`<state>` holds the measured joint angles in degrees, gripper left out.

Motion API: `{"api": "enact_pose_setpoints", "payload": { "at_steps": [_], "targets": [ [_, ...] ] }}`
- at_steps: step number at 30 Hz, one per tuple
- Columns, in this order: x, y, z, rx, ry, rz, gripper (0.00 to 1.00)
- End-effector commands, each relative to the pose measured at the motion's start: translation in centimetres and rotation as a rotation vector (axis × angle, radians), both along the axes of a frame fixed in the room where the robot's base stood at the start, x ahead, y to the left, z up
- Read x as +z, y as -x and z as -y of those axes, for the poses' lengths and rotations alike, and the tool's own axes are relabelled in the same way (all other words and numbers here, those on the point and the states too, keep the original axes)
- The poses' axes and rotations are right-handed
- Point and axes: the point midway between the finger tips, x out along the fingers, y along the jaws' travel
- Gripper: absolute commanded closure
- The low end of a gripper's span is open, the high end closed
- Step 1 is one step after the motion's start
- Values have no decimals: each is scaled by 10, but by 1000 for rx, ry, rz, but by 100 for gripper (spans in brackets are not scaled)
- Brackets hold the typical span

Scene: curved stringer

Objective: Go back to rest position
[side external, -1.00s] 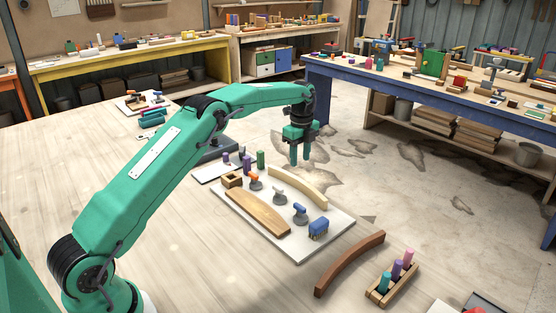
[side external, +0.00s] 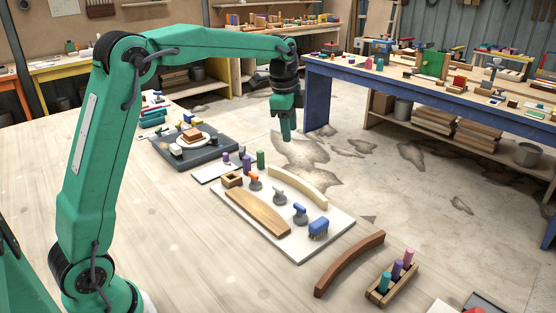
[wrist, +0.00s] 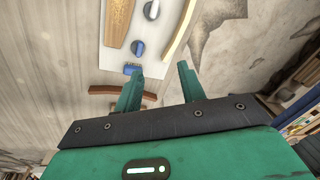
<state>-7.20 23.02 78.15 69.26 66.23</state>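My gripper (side external: 287,130) hangs in the air, fingers down, above and behind the white board in the side view. In the wrist view its two green fingers (wrist: 158,82) stand apart with nothing between them, so it is open and empty. A dark brown curved stringer (side external: 349,264) lies on the table right of the board, and it also shows beyond the fingers in the wrist view (wrist: 104,90). On the white board (side external: 297,254) lie a pale curved strip (side external: 299,187) and a wider brown wooden piece (side external: 257,211).
The board also carries clamps (side external: 300,213), a blue brush (side external: 318,228) and a small wooden box (side external: 232,180). A peg rack (side external: 380,295) stands at the front right. A dark tray (side external: 196,158) sits behind. A blue bench (side external: 420,85) stands across the floor.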

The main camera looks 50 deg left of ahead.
Motion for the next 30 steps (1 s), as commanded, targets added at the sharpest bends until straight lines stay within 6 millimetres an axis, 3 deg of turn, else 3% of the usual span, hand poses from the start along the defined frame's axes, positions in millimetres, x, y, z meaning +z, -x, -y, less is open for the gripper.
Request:
{"api": "enact_pose_setpoints", "payload": {
  "at_steps": [6, 15, 30],
  "targets": [
    [27, 44, 15, 146, 26, 53, 60],
    [47, 106, 32, 344, 76, 122, 60],
    [41, 214, 54, 667, 196, 227, 60]
  ]
}}
